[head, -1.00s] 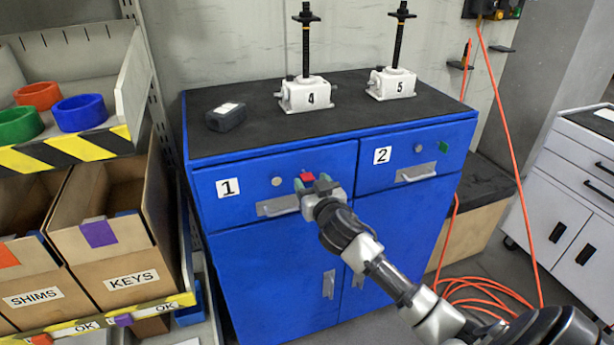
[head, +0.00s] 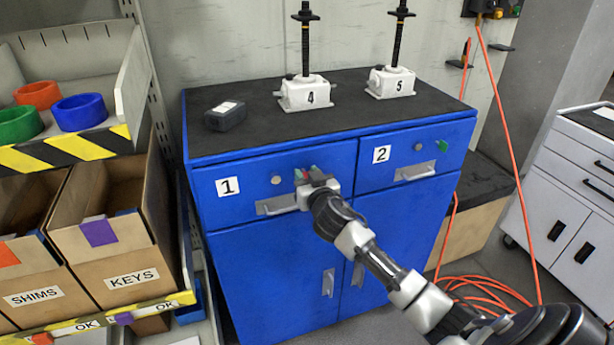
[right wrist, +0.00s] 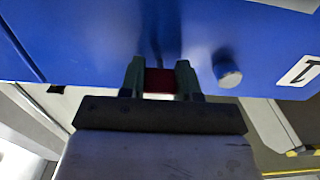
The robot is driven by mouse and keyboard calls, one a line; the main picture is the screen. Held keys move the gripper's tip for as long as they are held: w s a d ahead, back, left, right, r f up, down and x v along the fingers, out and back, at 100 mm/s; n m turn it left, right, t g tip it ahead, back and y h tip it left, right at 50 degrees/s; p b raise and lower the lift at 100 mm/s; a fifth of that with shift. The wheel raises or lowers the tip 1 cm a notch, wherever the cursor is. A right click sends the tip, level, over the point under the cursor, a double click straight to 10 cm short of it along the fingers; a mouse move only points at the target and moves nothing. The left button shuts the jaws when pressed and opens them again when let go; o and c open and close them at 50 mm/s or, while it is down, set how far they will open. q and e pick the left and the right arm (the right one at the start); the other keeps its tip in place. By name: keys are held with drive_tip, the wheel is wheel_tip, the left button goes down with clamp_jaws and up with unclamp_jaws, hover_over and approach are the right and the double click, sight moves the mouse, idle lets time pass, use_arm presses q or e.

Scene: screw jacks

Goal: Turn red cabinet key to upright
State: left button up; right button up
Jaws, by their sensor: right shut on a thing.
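The blue cabinet (head: 275,270) has drawer 1 on the left and drawer 2 on the right. My right gripper (head: 309,175) is at the front of drawer 1, to the right of its round silver knob (head: 276,180). In the right wrist view the red key (right wrist: 159,82) sits between my two greenish fingers (right wrist: 160,80), close to the blue front, and the gripper is shut on it. In the head view the key is mostly hidden by the gripper, so I cannot tell its exact angle. A green key (head: 441,145) is on drawer 2. My left gripper is not in view.
Handles stick out from drawer 1 (head: 277,206) and drawer 2 (head: 416,171). Two jacks, marked 4 (head: 306,94) and 5 (head: 392,82), and a dark block (head: 226,117) stand on the cabinet top. Shelves with bins are at left. An orange hose (head: 500,110) hangs at right.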

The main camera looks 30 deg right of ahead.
drive_tip(key=shift+n, duration=0.3)
drive_tip(key=n+p, duration=0.1)
drive_tip(key=n, duration=0.2)
drive_tip(key=shift+n, duration=0.3)
drive_tip(key=n+p, duration=0.1)
drive_tip(key=n, duration=0.3)
drive_tip(key=shift+r+n, duration=0.1)
drive_tip(key=shift+n, duration=0.2)
drive_tip(key=n+p, duration=0.1)
drive_tip(key=n, duration=0.3)
drive_tip(key=shift+n+p, duration=0.75)
drive_tip(key=shift+n, duration=1.75)
drive_tip(key=o, duration=0.9)
